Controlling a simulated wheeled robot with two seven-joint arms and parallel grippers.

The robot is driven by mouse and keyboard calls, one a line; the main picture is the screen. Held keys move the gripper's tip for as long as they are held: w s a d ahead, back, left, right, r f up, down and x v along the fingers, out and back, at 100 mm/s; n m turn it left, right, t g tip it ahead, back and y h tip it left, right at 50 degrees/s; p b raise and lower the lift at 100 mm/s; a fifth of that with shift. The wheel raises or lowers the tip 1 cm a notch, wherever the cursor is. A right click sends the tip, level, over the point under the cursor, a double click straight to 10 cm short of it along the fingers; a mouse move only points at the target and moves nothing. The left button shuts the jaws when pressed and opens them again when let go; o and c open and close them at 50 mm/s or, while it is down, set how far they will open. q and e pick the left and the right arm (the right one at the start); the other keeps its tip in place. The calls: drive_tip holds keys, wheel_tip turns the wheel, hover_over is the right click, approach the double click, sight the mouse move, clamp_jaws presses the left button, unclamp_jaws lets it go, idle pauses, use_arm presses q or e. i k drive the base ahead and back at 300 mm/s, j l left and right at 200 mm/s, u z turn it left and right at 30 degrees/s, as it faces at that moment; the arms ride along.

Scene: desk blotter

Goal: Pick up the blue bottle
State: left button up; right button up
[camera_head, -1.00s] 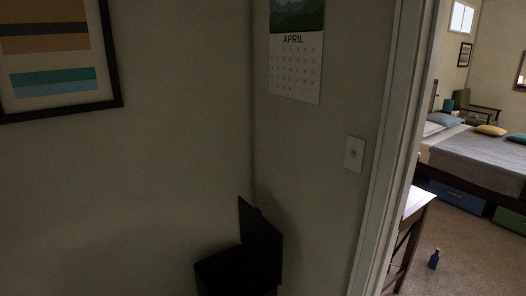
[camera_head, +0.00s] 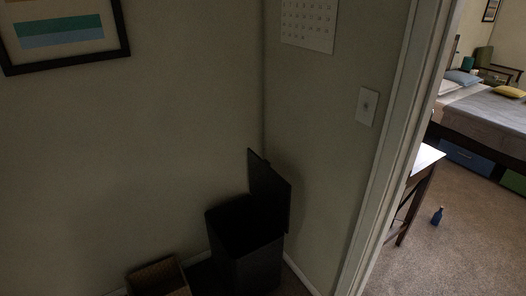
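The blue bottle (camera_head: 437,216) stands upright on the carpet in the room beyond the doorway, at the right of the head view. It is small and far off, just right of the legs of a white-topped table. Nothing hides it. Neither of my grippers shows in this view.
The door frame (camera_head: 385,150) and wall stand between me and that room. An open black bin (camera_head: 245,245) and a wicker basket (camera_head: 158,278) are in the near corner. The white-topped table (camera_head: 427,158) and a bed (camera_head: 485,115) are beyond; carpet (camera_head: 420,265) is clear.

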sight(436, 219)
drive_tip(key=z, duration=1.35)
